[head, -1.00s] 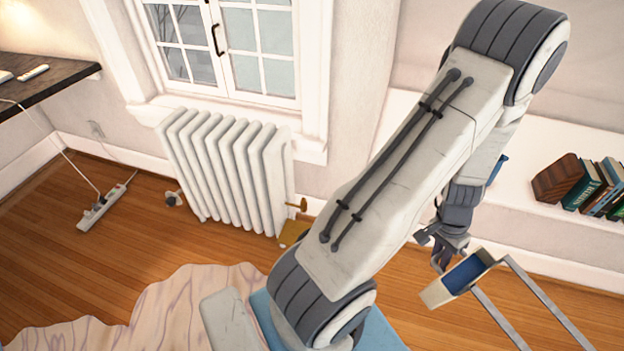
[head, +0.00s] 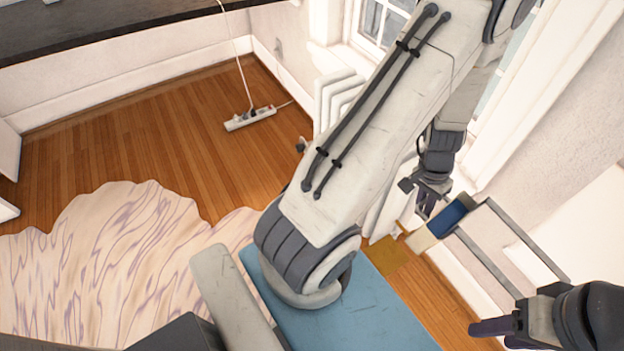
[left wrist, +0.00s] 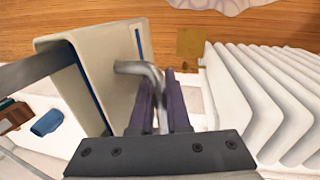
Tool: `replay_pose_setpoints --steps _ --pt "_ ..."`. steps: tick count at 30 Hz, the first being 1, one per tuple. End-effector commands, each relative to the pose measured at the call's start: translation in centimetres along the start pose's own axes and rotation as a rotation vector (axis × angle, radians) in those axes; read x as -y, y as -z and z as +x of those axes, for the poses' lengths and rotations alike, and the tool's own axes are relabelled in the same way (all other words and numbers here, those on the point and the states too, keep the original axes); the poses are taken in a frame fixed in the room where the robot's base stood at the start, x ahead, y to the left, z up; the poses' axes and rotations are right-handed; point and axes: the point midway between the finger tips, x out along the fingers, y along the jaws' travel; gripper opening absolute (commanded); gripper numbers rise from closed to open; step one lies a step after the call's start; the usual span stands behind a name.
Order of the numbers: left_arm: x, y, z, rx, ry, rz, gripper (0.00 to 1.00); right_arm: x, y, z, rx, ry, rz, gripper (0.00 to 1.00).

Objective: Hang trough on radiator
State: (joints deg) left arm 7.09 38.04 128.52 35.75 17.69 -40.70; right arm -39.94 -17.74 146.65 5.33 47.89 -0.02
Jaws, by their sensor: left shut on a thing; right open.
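The trough (head: 428,238) is a cream box with a blue inside and two long grey bars reaching to the lower right in the head view. My left gripper (head: 430,207) is shut on a bent grey metal piece at the trough; the left wrist view shows this piece between the dark fingers (left wrist: 160,105), with the trough wall (left wrist: 105,65) beside them. The white ribbed radiator (head: 335,92) is mostly hidden behind my left arm. It shows at the right of the left wrist view (left wrist: 265,100), close to the gripper. My right gripper (head: 497,328) is at the lower right, empty.
A brownish-yellow plate (head: 385,255) lies on the floor by the radiator. A power strip (head: 250,118) with cords lies on the wooden floor. A pale patterned rug (head: 120,245) covers the front left. A dark shelf (head: 120,25) runs along the left wall.

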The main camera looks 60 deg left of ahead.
Motion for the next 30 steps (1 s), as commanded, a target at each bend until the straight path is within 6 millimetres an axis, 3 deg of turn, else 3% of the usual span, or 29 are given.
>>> replay_pose_setpoints --steps 4,8,12,18,24,30 --pt "3.4 -0.3 1.5 -0.039 -0.009 -0.163 0.00 -0.2 -0.2 3.5 0.000 0.000 0.000 0.50" --pt "8.6 -1.5 2.9 -0.099 -0.025 -0.420 0.00 -0.6 -0.5 7.6 0.001 0.000 0.000 0.50" --pt "14.1 -3.8 4.2 -0.174 -0.048 -0.728 0.00 -0.9 -0.7 12.1 0.001 0.000 0.000 0.50" --pt "19.9 -7.8 5.8 -0.276 -0.082 -1.112 0.00 -1.3 -1.0 17.3 0.001 0.000 0.000 0.50" --pt "22.7 -10.7 6.7 -0.343 -0.107 -1.348 0.00 -1.5 -1.1 20.0 0.000 0.000 0.000 0.50" --pt "23.3 -11.6 6.6 -0.364 -0.115 -1.418 0.00 -1.5 -1.1 20.5 0.000 0.000 0.000 0.50"
